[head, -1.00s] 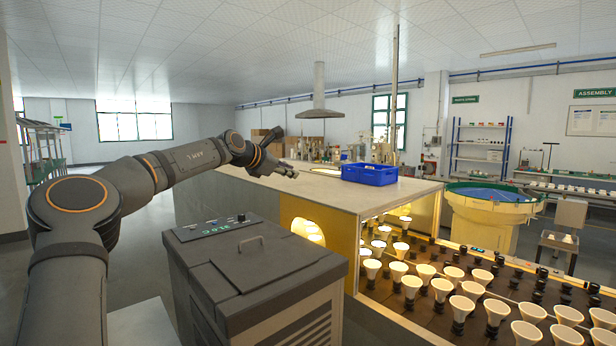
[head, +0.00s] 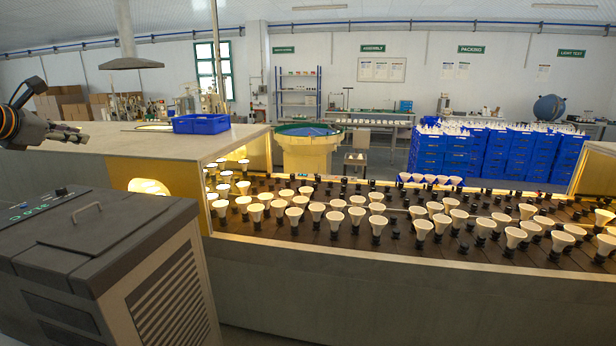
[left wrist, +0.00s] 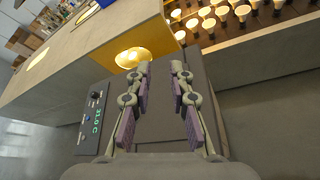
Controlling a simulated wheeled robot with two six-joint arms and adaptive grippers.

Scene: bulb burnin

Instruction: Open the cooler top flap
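The cooler (head: 110,270) is a dark grey box at the lower left of the head view, with a bar handle (head: 87,209) on its top flap (head: 95,225). The flap lies flat and closed. A control panel with a green readout (head: 22,212) is at its left. My left gripper (head: 78,132) is at the left edge of the head view, above and behind the cooler. In the left wrist view the left gripper (left wrist: 162,72) is open and empty, its fingers apart over the cooler top (left wrist: 165,125). The handle is hidden there. My right gripper is not in view.
A long bench (head: 110,140) holds a blue crate (head: 201,123). Right of the cooler, a conveyor (head: 330,232) carries many bulbs in sockets. A yellow bowl feeder (head: 306,155) and stacked blue crates (head: 440,150) stand behind. The air above the cooler is clear.

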